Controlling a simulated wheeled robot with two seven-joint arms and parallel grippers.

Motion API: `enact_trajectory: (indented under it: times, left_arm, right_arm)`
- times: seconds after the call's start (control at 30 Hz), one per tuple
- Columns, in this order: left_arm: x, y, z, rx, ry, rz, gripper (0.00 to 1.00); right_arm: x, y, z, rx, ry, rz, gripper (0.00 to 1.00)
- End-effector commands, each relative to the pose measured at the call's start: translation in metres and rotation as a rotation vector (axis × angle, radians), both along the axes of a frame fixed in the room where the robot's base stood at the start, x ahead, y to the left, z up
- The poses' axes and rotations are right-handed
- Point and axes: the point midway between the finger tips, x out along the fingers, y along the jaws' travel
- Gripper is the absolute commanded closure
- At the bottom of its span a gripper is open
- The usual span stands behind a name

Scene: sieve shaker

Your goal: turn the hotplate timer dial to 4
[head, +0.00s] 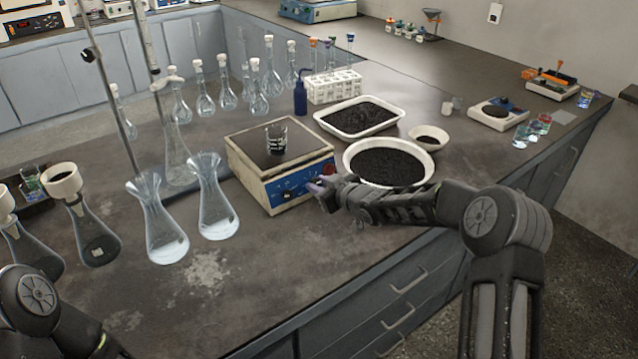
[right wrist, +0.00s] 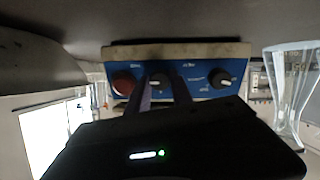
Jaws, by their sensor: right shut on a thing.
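The hotplate (head: 247,151) stands on the bench with a small beaker of dark contents (head: 276,138) on its top. Its blue front panel (right wrist: 205,70) fills the middle of the right wrist view, which looks upside down. The panel carries a red knob (right wrist: 123,84), a middle dial (right wrist: 160,77) and a dark dial with a white mark (right wrist: 222,78). The panel lettering is too small to read. My right gripper (head: 319,187) is at the panel; in the wrist view its fingers (right wrist: 161,88) are shut on the middle dial, partly hiding it. My left gripper is out of view.
A white tray of dark grains (head: 347,132) and a round dish (head: 349,166) stand right of the hotplate, the dish close to my right forearm. Glass flasks (head: 217,215) stand to its left. A blue bottle (head: 300,98) is behind. The bench front (head: 215,290) is clear.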

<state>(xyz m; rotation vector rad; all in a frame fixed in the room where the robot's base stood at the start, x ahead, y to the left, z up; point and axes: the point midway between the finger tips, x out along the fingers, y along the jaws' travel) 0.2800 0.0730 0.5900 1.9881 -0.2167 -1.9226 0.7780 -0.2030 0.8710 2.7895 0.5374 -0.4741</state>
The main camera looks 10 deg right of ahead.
Motion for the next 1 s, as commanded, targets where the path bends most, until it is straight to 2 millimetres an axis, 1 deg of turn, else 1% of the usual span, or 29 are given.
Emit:
enact_trajectory:
  times: [0.23, 0.57, 0.6, 0.83, 0.87, 1.0]
  left_arm:
    - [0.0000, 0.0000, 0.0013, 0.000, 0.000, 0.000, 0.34]
    - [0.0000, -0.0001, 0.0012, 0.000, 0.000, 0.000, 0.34]
    - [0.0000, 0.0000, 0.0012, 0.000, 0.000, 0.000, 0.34]
    - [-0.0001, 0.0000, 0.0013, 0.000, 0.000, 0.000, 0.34]
    - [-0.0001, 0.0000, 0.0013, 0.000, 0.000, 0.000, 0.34]
    - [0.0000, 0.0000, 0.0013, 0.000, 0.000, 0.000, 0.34]
  right_arm:
    - [-0.0005, -0.0002, -0.0013, 0.041, 0.019, -0.018, 1.00]
    - [-0.0005, -0.0001, -0.0015, 0.044, 0.020, -0.020, 1.00]
    - [-0.0005, 0.0000, -0.0015, 0.044, 0.020, -0.020, 0.72]
    - [-0.0002, 0.0000, -0.0008, 0.043, 0.018, -0.019, 0.53]
    - [-0.0003, 0.0000, -0.0007, 0.043, 0.018, -0.019, 0.51]
    - [-0.0001, 0.0000, -0.0004, 0.043, 0.018, -0.019, 0.51]
